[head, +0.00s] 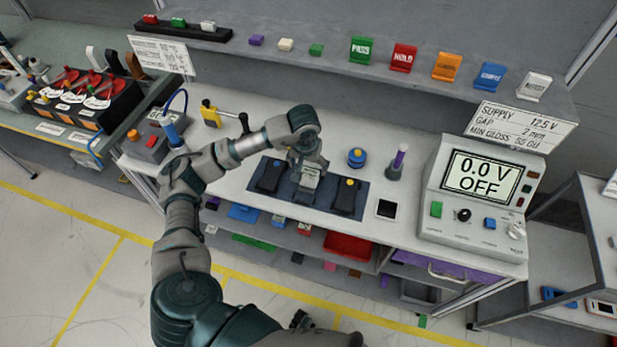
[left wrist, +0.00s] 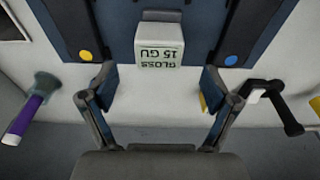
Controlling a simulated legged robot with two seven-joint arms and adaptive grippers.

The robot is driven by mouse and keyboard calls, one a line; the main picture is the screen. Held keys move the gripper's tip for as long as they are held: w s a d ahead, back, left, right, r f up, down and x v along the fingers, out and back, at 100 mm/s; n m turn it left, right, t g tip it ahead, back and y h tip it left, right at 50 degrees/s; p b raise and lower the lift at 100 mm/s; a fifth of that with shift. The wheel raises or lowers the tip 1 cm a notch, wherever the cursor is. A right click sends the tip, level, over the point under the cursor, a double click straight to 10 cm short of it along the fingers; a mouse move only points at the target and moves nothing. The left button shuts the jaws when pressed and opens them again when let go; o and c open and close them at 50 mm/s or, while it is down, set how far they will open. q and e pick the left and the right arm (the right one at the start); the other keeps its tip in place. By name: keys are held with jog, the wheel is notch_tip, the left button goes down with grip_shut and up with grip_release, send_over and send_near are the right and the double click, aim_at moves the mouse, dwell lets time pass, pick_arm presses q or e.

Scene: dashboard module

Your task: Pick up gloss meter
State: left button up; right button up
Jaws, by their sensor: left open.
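The gloss meter (left wrist: 159,45) is a small pale block with a dark top, reading "GLOSS 15 GU" in the left wrist view. In the head view the gloss meter (head: 309,181) sits on the blue mat (head: 330,185) between two black modules, partly hidden by my gripper. My left gripper (head: 308,163) is open above it, pointing down. In the left wrist view the gripper's fingers (left wrist: 156,88) are spread, one to each side of the meter's labelled face, with visible gaps. I cannot tell the exact height between them. My right gripper is not in view.
Black modules (head: 270,176) (head: 347,197) flank the meter closely. A blue-topped knob (head: 356,157) and a purple-handled tool (head: 398,162) stand behind to the right. A yellow-and-black tool (head: 212,113) is to the left. A power supply (head: 477,195) reading "0.0 V OFF" occupies the right end.

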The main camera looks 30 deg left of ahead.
aim_at(309, 173)
pick_arm(q)
jog(key=f, duration=0.4)
jog(key=shift+w, duration=0.25)
jog(key=shift+w+f, duration=0.1)
jog(key=shift+f, duration=0.25)
jog(key=shift+c, duration=0.7)
jog(key=c, duration=1.2)
jog(key=shift+c, duration=0.6)
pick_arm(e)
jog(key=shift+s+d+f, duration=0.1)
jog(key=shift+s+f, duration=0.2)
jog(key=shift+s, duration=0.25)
pick_arm(q)
jog(key=shift+r, duration=0.15)
